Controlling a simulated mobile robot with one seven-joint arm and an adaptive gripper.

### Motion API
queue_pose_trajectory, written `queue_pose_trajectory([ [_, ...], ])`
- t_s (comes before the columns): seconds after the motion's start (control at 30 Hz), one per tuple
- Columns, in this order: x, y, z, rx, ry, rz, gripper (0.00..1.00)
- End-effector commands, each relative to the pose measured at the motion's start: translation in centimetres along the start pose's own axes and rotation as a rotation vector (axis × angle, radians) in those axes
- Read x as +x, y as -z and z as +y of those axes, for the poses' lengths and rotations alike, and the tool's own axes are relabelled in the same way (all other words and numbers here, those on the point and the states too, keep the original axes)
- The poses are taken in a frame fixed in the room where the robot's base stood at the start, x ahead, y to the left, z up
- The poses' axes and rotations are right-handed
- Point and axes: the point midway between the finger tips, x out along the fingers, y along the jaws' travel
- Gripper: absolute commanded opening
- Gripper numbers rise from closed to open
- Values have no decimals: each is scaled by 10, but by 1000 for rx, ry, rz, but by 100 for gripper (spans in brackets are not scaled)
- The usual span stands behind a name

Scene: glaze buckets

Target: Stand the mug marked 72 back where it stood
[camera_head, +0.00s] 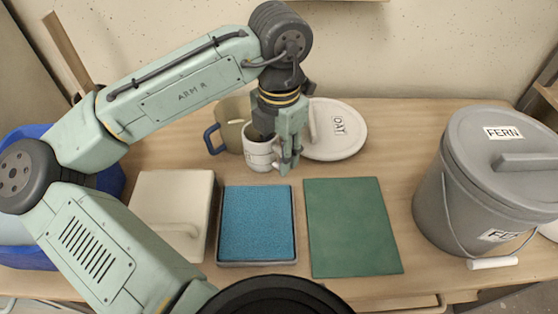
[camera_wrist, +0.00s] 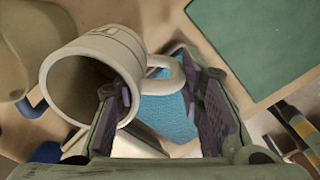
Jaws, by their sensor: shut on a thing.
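A white mug (camera_head: 260,155) with a marking on its side is in my gripper (camera_head: 289,160), near the back middle of the table. The marking is too small to read. In the wrist view the mug (camera_wrist: 110,62) is tilted, its mouth towards the lower left. Its handle (camera_wrist: 172,75) reaches between the two fingers of my gripper (camera_wrist: 165,105). The left finger overlaps the mug's rim. Whether the mug's base touches the table cannot be told. An olive mug with a blue handle (camera_head: 229,122) stands just behind and left of it, partly hidden.
A white lid marked OAT (camera_head: 345,143) lies close behind on the right. In front are a blue pad (camera_head: 257,225) in a grey tray and a green mat (camera_head: 350,225). A cream lidded box (camera_head: 155,200) stands left, a grey FERN bucket (camera_head: 450,195) right. The green mat is bare.

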Motion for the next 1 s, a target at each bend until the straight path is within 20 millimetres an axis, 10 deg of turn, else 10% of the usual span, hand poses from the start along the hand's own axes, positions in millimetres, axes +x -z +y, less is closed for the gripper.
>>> queue_pose_trajectory([
  [0.63, 37, 0, 0, 0, 0, -1, 0],
  [0.67, 37, 0, 0, 0, 0, 0, 35],
  [1.0, 37, 0, -1, 1, 1, 1, 55],
])
